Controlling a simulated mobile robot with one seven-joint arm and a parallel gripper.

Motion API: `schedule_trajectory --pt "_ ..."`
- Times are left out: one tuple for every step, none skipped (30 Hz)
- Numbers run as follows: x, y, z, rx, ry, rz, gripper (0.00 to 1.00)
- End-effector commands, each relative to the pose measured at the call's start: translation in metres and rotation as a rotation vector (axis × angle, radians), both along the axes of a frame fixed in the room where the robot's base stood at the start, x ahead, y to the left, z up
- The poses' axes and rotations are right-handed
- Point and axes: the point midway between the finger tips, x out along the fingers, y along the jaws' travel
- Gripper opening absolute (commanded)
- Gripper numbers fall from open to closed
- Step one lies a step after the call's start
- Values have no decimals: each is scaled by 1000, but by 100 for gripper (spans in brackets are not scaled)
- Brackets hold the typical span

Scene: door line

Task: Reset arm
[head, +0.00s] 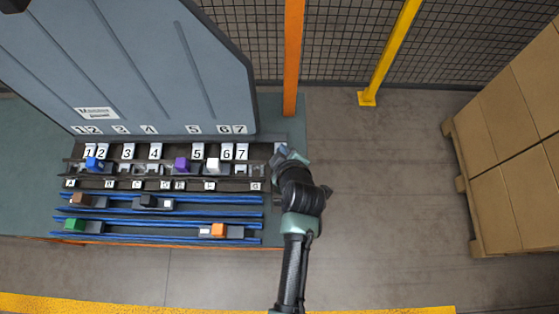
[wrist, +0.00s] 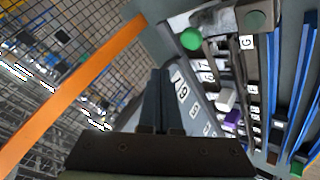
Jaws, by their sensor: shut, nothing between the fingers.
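My arm (head: 294,240) reaches up from the bottom of the head view, just right of the fixture. My gripper (head: 280,153) is at the right end of the numbered rail (head: 262,170). In the wrist view my gripper (wrist: 161,75) has its two dark fingers together, with nothing held. In the head view a blue block (head: 93,164), a purple block (head: 182,164) and a white block (head: 213,164) sit along the rail. The white block (wrist: 226,99) and purple block (wrist: 232,118) also show in the wrist view, apart from my fingers.
Blue rails in front carry brown (head: 80,199), black (head: 148,201), green (head: 74,225) and orange (head: 219,230) blocks. A large grey-blue panel (head: 140,60) stands behind. An orange post (head: 292,60) rises near my gripper. Stacked cartons (head: 515,135) stand right; floor between is clear.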

Motion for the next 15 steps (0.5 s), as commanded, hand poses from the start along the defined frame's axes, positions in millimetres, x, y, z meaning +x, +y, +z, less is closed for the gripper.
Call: schedule_trajectory --pt "0 0 0 0 0 0 0" --pt "0 0 0 0 0 0 0" --pt "0 0 0 0 0 0 0" --pt "0 0 0 0 0 0 0" --pt "0 0 0 0 0 0 0" --pt "0 0 0 0 0 0 0" --pt "0 0 0 0 0 0 0" --pt "0 0 0 0 0 0 0" --pt "0 0 0 0 0 0 0" --pt "0 0 0 0 0 0 0" --pt "0 0 0 0 0 0 0" --pt "0 0 0 0 0 0 0" --pt "2 0 3 1 -6 -2 0" --pt "7 -1 8 3 -21 -9 0" --pt "16 -2 19 7 -47 -20 0"
